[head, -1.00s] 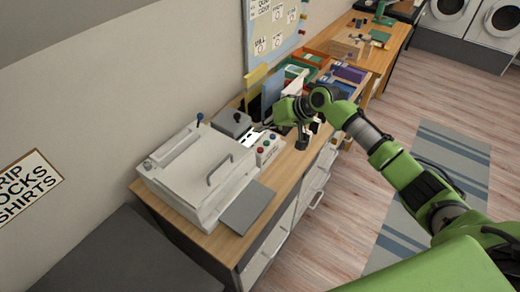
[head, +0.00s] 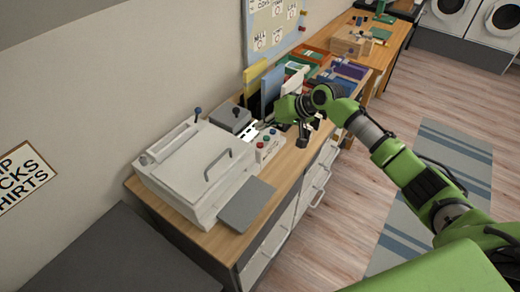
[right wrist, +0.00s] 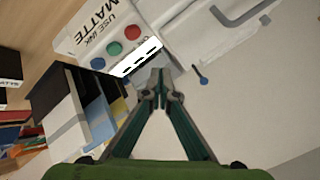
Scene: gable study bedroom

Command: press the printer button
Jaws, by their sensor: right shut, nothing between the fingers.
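The white printer (head: 185,170) with a grey handle on its lid stands on the wooden counter. Its control box (head: 269,148) has a few small round buttons on top. My right gripper (head: 264,124) is just behind the control box in the head view. In the right wrist view its closed fingertips (right wrist: 160,73) hold nothing and appear apart from the buttons. My left gripper is out of view.
Upright folders (head: 270,88) and coloured trays (head: 350,70) stand behind the control box on the counter. A grey square block (head: 231,118) sits behind the printer, and a grey flat plate (head: 246,205) extends at its front. Open floor lies to the right.

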